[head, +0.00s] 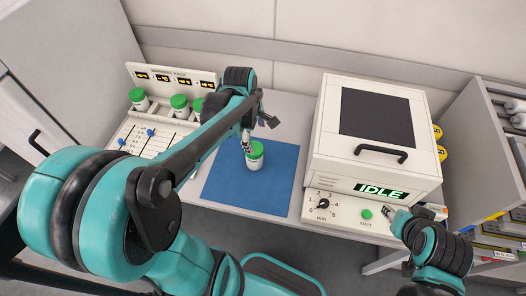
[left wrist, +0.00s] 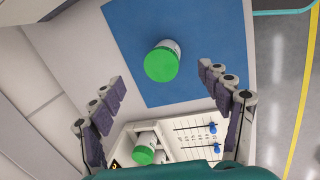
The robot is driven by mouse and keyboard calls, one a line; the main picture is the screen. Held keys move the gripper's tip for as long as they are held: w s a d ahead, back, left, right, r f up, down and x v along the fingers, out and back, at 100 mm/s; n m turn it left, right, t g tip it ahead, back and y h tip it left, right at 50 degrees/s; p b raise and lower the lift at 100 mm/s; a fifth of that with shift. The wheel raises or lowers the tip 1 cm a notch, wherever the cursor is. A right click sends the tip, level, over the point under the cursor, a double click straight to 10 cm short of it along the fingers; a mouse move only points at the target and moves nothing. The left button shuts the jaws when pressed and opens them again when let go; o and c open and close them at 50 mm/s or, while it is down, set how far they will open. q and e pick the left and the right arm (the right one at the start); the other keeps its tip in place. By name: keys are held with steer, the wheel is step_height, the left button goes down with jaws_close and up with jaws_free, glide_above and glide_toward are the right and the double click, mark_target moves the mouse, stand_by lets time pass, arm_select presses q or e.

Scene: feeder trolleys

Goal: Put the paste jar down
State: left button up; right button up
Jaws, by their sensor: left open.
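A white paste jar with a green lid (head: 256,156) stands upright on the blue mat (head: 223,185). In the left wrist view the jar (left wrist: 163,62) sits on the mat (left wrist: 120,20), beyond the spread fingers. My left gripper (head: 256,131) is open, over the back edge of the jar in the head view. In the left wrist view its fingers (left wrist: 161,77) are wide apart, with clear space between them and the jar. My right gripper (head: 402,212) is at the front right of the white machine; its jaw state is unclear.
Behind my left arm is a warming rack (head: 171,78) with several green-lidded jars and a slider panel (head: 142,140). A white machine (head: 318,160) marked IDLE, with knob and green button, stands right of the mat. A shelf unit (head: 462,120) is at far right.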

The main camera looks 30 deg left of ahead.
arm_select(q)
steer(key=s+d+r+m+t, duration=0.4)
steer(key=s+d+m, duration=0.4)
steer(key=m, duration=1.1)
steer(key=shift+s+d+r+t+y, duration=0.2)
steer(key=shift+s+r+t+y, duration=0.1)
steer(key=shift+s+t, duration=0.25)
